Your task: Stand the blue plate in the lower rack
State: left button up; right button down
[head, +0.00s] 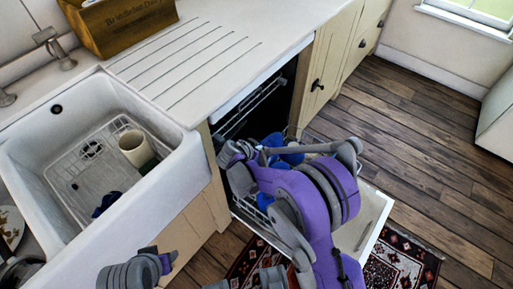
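The lower rack (247,212) is pulled out over the open dishwasher door, mostly hidden behind my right arm. Blue dishware (291,157) shows in and above the rack beside my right gripper. I cannot tell which blue piece is the plate, as the arm covers much of it. My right gripper (236,154) is at the dishwasher opening, close to the blue pieces. Its fingers are too small and covered to tell whether they hold anything. My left gripper (164,262) is low in front of the sink cabinet, away from the rack; its finger state is unclear.
The white sink (166,160) at left holds a wire grid, a cream cup (136,148) and a dark blue item (106,204). A wooden box (122,25) stands on the counter. The open dishwasher door (372,215) reaches over a patterned rug (402,263). Wooden floor at right is clear.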

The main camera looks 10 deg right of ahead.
jog(key=shift+w+f, duration=0.1)
jog(key=shift+f, duration=0.25)
notch_tip(320, 180, down, 10)
jog(key=b, duration=0.6)
jog(key=shift+r+b, duration=0.2)
jog(key=shift+b, duration=0.2)
notch_tip(320, 180, down, 2)
jog(key=shift+f+b, duration=0.15)
jog(key=shift+b, duration=0.55)
jog(key=shift+f, duration=1.5)
jog(key=c, duration=1)
grip_release()
